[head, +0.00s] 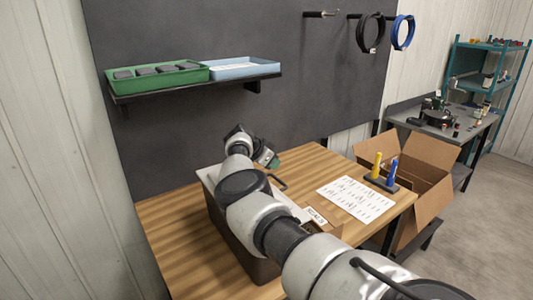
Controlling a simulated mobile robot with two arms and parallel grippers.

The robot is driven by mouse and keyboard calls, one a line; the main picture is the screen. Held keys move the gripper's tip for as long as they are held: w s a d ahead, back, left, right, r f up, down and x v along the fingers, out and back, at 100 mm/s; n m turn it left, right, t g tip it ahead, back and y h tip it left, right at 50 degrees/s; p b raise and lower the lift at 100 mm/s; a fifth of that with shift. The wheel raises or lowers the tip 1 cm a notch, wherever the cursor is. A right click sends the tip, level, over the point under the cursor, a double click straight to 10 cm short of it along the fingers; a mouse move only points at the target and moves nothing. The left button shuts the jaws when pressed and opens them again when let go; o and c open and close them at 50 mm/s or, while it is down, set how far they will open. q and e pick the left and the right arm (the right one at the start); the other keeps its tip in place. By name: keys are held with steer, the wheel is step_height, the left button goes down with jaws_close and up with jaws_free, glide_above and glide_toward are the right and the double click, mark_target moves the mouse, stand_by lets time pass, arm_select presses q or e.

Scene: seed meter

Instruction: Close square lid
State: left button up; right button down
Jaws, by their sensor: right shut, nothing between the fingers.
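A dark brown box (228,238) with a pale top edge (207,178) stands on the wooden table, mostly hidden behind my right arm. I cannot tell a square lid apart from the box, or whether it is open or closed. My right arm reaches in from the lower right across the box. My right gripper (272,161) is shut and empty, above the table at the far side of the box. Whether it touches anything is unclear. My left gripper is not in view.
A labelled cardboard box (322,219) and a white printed sheet (356,200) lie on the wooden table (165,225). Yellow and blue handled tools (384,172) stand at its right edge. An open carton (425,185) is beyond. A shelf holds green (155,86) and blue (243,72) trays.

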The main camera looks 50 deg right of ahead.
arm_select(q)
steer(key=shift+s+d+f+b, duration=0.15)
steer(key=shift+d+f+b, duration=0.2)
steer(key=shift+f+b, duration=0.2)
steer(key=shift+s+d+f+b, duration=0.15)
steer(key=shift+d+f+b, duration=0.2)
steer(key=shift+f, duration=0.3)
arm_select(e)
steer(key=f, duration=0.1)
steer(key=f+y, duration=0.1)
steer(key=f, duration=0.1)
steer(key=d+f+y, duration=0.1)
steer(key=shift+s+f+t, duration=0.25)
steer(key=shift+f+t, duration=0.15)
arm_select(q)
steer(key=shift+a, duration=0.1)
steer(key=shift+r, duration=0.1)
